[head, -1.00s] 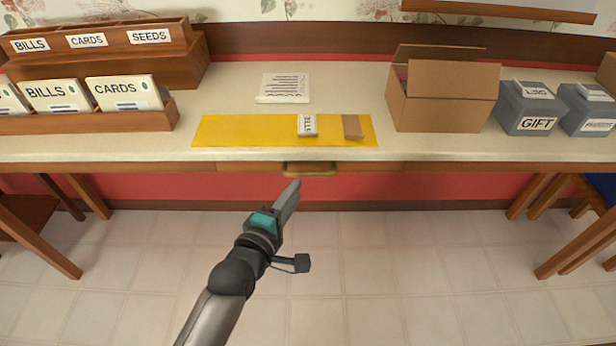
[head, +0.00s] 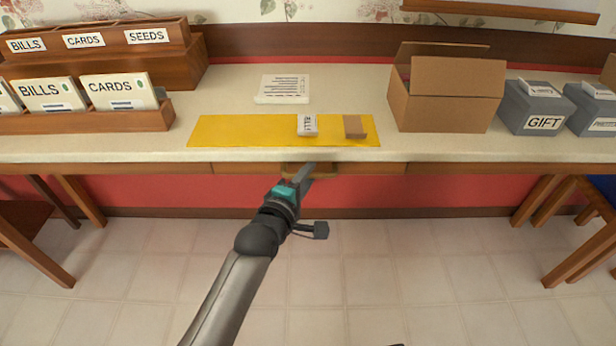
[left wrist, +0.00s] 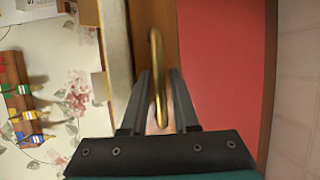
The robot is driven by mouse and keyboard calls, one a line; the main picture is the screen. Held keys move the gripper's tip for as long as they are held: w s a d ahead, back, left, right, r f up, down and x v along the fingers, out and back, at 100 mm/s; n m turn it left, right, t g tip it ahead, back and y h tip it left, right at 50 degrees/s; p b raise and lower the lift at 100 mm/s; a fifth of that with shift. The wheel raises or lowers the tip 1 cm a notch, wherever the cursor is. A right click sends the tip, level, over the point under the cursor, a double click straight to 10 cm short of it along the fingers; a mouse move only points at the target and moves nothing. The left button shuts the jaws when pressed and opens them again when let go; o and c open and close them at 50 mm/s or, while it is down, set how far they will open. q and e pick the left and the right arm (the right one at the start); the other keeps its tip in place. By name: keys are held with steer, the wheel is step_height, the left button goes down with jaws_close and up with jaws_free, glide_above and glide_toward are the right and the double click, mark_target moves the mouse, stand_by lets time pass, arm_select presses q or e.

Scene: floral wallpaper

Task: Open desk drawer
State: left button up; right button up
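The desk drawer (head: 375,168) is a wooden front under the middle of the desk top and looks shut, flush with the wood beside it. Its brass handle (left wrist: 157,60) shows in the left wrist view; in the head view it is mostly hidden behind my gripper. My left gripper (head: 309,168) is at the handle. In the left wrist view my left gripper (left wrist: 161,74) has its fingers apart, one on each side of the handle, with gaps showing between. My right gripper is not in view.
On the desk top (head: 230,95) are a yellow mat (head: 240,130), an open cardboard box (head: 455,95), grey bins (head: 535,110) and wooden card racks (head: 90,122). Desk legs stand left and right. The floor (head: 420,280) before the drawer is clear.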

arm_select(q)
jaws_close()
stand_by(1.5)
